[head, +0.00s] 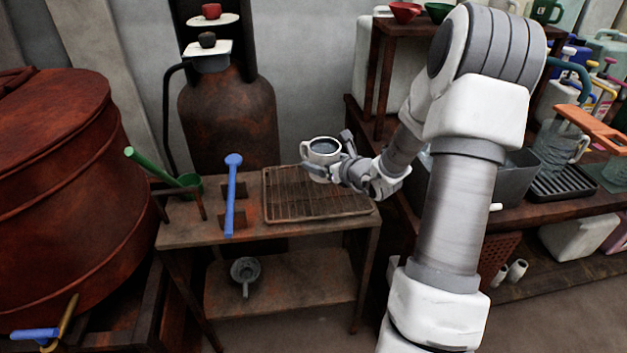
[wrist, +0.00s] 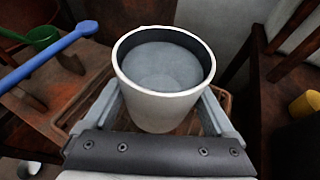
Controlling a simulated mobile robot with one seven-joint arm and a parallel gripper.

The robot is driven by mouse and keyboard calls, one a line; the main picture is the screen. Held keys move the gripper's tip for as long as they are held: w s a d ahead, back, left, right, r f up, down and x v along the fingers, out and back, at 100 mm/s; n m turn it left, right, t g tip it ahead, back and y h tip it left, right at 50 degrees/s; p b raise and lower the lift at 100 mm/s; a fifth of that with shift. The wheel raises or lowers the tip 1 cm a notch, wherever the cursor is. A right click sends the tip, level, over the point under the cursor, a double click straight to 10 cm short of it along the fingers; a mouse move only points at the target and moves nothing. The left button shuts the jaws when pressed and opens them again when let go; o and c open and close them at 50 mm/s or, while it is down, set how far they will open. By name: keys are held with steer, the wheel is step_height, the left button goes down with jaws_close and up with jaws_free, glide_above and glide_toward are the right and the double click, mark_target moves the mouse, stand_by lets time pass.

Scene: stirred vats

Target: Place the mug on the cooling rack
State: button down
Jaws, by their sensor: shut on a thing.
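The white mug (head: 323,152) is upright, with a dark grey inside. My gripper (head: 318,168) is shut on it, with a finger on each side of the mug (wrist: 162,85), as the wrist view shows (wrist: 165,112). The cooling rack (head: 290,207) is a brown wire grid on the right part of a small wooden table. The mug appears over the back right part of the rack; I cannot tell for sure whether its base touches the wires. In the wrist view, part of the rack (wrist: 222,98) shows behind the mug and fingers.
A blue ladle (head: 231,195) and a green ladle (head: 160,168) rest on holders left of the rack. A large rusty vat (head: 60,190) stands at the left, a rusty tank (head: 230,115) behind the table. Shelving with containers is at the right. The rack's front and left are bare.

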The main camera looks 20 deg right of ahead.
steer(key=w+f, duration=0.1)
steer(key=w+a, duration=0.1)
steer(key=w, duration=0.1)
steer(key=shift+a+f, duration=0.15)
steer(key=shift+f, duration=0.25)
steer(key=shift+f+b, duration=0.95)
steer(key=shift+f, duration=1)
steer(key=shift+f, duration=0.1)
steer(key=shift+f, duration=0.15)
jaws_free()
steer(key=shift+s, duration=0.1)
steer(key=shift+r, duration=0.25)
steer(key=p+v, duration=0.2)
steer(key=v, duration=1)
